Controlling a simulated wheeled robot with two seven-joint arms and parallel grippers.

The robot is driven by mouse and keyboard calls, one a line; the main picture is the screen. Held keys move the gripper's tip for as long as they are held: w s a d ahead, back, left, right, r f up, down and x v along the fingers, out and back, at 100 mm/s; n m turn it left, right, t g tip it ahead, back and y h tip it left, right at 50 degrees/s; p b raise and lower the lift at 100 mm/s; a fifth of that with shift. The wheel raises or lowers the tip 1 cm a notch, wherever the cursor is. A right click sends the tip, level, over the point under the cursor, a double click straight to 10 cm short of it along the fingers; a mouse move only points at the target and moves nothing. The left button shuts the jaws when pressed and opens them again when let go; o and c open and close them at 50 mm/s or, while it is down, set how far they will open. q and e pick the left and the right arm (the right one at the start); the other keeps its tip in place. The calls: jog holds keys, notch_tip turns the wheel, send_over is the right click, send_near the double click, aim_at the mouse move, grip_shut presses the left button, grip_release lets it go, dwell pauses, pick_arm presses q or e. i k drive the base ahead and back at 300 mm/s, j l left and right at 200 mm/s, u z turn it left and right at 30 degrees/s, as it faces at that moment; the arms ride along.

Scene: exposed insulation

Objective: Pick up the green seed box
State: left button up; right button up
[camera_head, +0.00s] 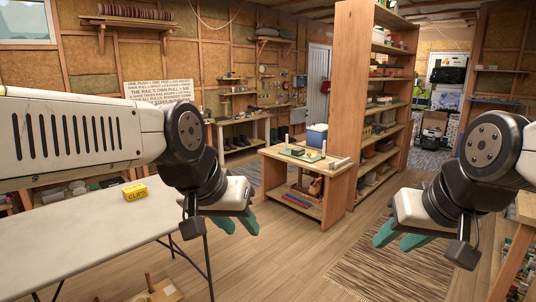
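On the wooden bench (322,169) in the middle of the room lie small flat green items (308,156). They are too small to tell for certain whether one is the green seed box. My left gripper (236,222) hangs in the air in front of and to the left of this bench, its teal fingers parted and empty. My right gripper (400,238) is in the air to the right of the bench, fingers parted and empty, above the floor and rug. Both grippers are well short of the bench top.
A white-topped table (90,235) with a yellow box (134,191) stands at the left, under my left arm. A tall wooden shelf (350,100) rises behind the bench. A striped rug (390,275) lies at lower right. Wooden floor (280,262) is clear before the bench.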

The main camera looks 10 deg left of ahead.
aim_at(297, 152)
jog(key=u, duration=0.15)
jog(key=i+j, duration=0.15)
jog(key=i, duration=0.35)
jog(key=i+j+z, duration=0.1)
jog(key=i, duration=0.45)
jog(key=i+j, duration=0.2)
jog(key=i, duration=0.3)
jog(key=i+l+z, duration=0.1)
jog(key=i+z, duration=0.25)
jog(key=i, duration=1.2)
jog(key=i+j+u, duration=0.1)
jog(key=i+u, duration=0.35)
jog(key=i, duration=0.25)
jog(key=i+l+u, duration=0.1)
jog(key=i+u, duration=0.4)
jog(key=i, duration=0.2)
jog(key=i+j+z, duration=0.2)
jog(key=i, duration=0.35)
jog(key=i+j+z, duration=0.25)
jog(key=i, duration=0.25)
jog(key=i+j+z, duration=0.2)
jog(key=i+j, duration=0.2)
jog(key=i, duration=0.1)
